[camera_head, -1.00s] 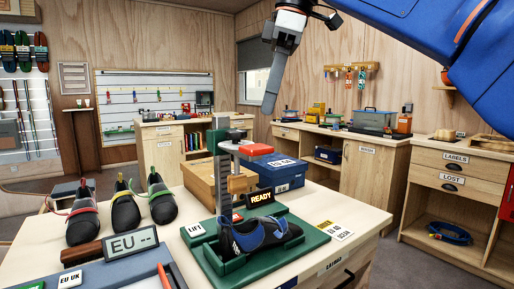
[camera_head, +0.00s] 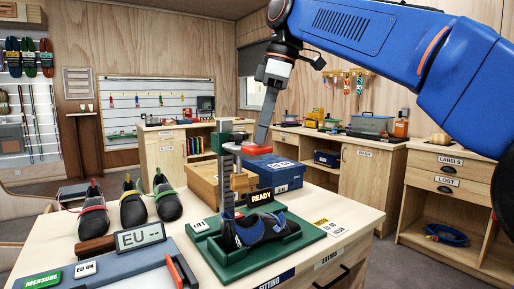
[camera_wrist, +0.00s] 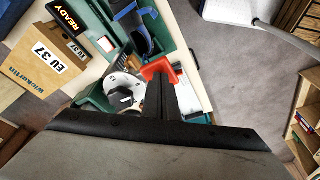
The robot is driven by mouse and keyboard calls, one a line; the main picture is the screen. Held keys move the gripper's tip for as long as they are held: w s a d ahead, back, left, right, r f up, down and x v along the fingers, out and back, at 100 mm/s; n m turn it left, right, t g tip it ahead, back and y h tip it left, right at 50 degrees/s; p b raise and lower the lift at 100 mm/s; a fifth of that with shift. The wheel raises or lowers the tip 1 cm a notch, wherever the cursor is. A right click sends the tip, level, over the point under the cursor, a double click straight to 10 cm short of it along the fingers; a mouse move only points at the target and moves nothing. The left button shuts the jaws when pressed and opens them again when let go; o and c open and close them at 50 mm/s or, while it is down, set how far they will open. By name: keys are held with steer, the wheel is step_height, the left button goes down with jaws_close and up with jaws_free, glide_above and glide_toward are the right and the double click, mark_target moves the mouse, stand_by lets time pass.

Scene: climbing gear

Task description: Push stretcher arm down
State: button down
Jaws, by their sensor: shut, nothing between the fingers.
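The stretcher stands on a green base (camera_head: 312,240) on the table, with an upright grey column (camera_head: 227,180). Its arm (camera_head: 243,149) reaches right from the column and ends in a red tip (camera_head: 272,145). A wooden block (camera_head: 243,182) hangs below the arm, above a blue and black shoe (camera_head: 258,229) lying in the green holder. My gripper (camera_head: 261,138) is shut and empty, pointing down with its tips at the red end. In the wrist view the red tip (camera_wrist: 157,69) lies right at the fingers (camera_wrist: 160,97). I cannot tell whether they touch.
A sign reading READY (camera_head: 260,197) and a blue box (camera_head: 273,173) stand behind the shoe. Three shoes, including one with a green strap (camera_head: 167,199), stand at the table's left. A size display (camera_head: 141,237) sits in front of them.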

steer(key=d+f, duration=0.3)
steer(key=f, duration=1)
steer(key=shift+f, duration=0.2)
stand_by(0.8)
steer(key=shift+r, duration=0.1)
steer(key=v, duration=1.7)
steer(key=shift+d, duration=0.2)
